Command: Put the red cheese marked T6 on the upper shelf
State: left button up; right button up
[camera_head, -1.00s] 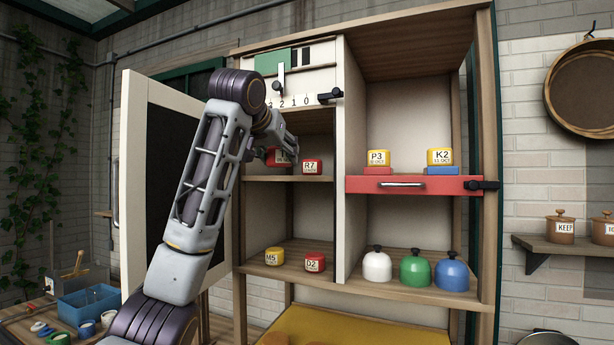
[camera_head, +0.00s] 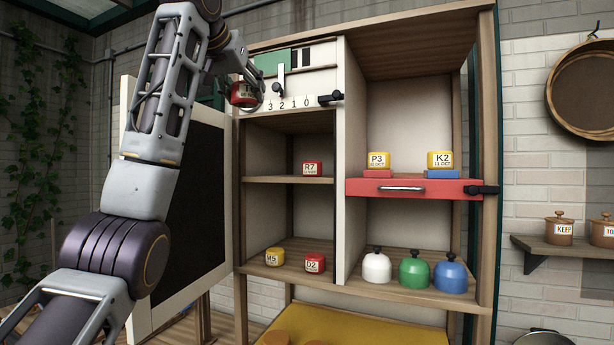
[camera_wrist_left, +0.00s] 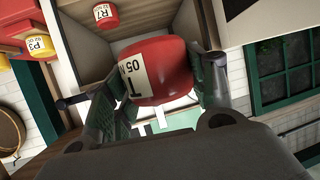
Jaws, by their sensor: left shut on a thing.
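My left gripper (camera_head: 246,88) is shut on a red cheese (camera_head: 241,97) and holds it in the air, in front of the upper left of the cabinet beside the number strip. In the left wrist view the red cheese (camera_wrist_left: 160,72) sits between both fingers; its white label shows a T, the rest is partly cut off. The upper shelf (camera_head: 270,180) of the left bay carries a red cheese marked R7 (camera_head: 312,168) at its right end; its left part is bare. My right gripper is not in view.
The lower shelf (camera_head: 290,273) holds yellow M5 (camera_head: 274,257) and red D2 (camera_head: 315,263). On the right, P3 (camera_head: 378,160) and K2 (camera_head: 440,159) stand above a red drawer (camera_head: 415,188). An open door (camera_head: 180,200) stands left of the cabinet. A black knob (camera_head: 330,97) juts out near the number strip.

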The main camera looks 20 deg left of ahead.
aim_at(237, 82)
pick_arm(q)
jog(key=shift+a+r, duration=0.8)
jog(key=shift+r, duration=0.1)
jog(key=shift+w+a+r+p, duration=0.2)
jog(key=shift+w+a+p, duration=0.1)
jog(key=shift+a+p, duration=0.15)
jog(key=w+a+f+m+h, duration=0.1)
jog(key=w+f, duration=0.2)
jog(key=f, duration=0.5)
jog(key=w+a+f+m+h, duration=0.1)
jog(key=w+f, duration=0.3)
jog(key=f, duration=0.4)
jog(key=shift+w+h+p, duration=0.15)
jog(key=shift+h+p, duration=0.15)
jog(key=shift+h, duration=0.1)
